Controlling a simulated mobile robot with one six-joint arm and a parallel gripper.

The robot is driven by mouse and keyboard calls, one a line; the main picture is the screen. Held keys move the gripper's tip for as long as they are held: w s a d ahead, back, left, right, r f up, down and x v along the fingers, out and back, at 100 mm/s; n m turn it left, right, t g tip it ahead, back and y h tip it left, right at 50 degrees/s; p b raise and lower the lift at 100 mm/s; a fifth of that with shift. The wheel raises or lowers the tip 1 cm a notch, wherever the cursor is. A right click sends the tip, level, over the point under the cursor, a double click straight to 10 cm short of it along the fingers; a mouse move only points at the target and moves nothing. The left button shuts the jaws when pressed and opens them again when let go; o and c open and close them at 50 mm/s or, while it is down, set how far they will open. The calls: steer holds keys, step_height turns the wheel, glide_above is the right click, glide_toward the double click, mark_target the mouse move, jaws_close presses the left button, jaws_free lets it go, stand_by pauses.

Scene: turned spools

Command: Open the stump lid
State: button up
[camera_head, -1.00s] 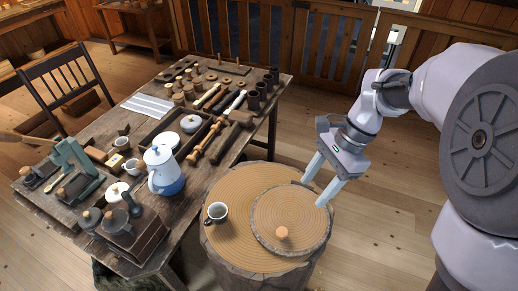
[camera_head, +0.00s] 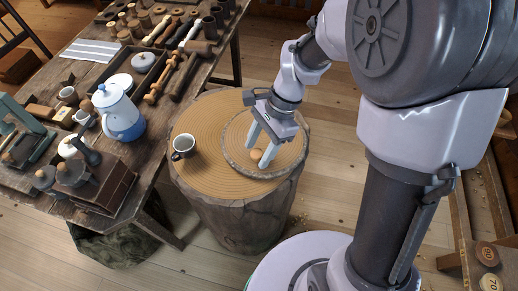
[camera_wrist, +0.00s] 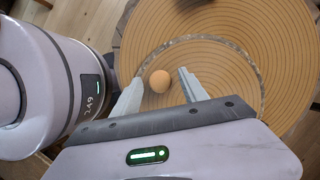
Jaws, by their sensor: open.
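The stump lid (camera_head: 236,140) is a round, ringed wooden disc with a bark edge, lying flat on the tree stump (camera_head: 240,212). A small round wooden knob (camera_head: 257,155) stands on the lid; it also shows in the wrist view (camera_wrist: 160,81). My gripper (camera_head: 257,155) is over the lid with its fingers pointing down, one on either side of the knob. In the wrist view my gripper (camera_wrist: 157,86) is open, with gaps between the knob and both fingers. Whether the fingertips touch the lid I cannot tell.
The workbench at left holds a blue and white coffee pot (camera_head: 118,112), turned wooden pieces and tools.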

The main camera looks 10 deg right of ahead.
jaws_close()
stand_by(1.4)
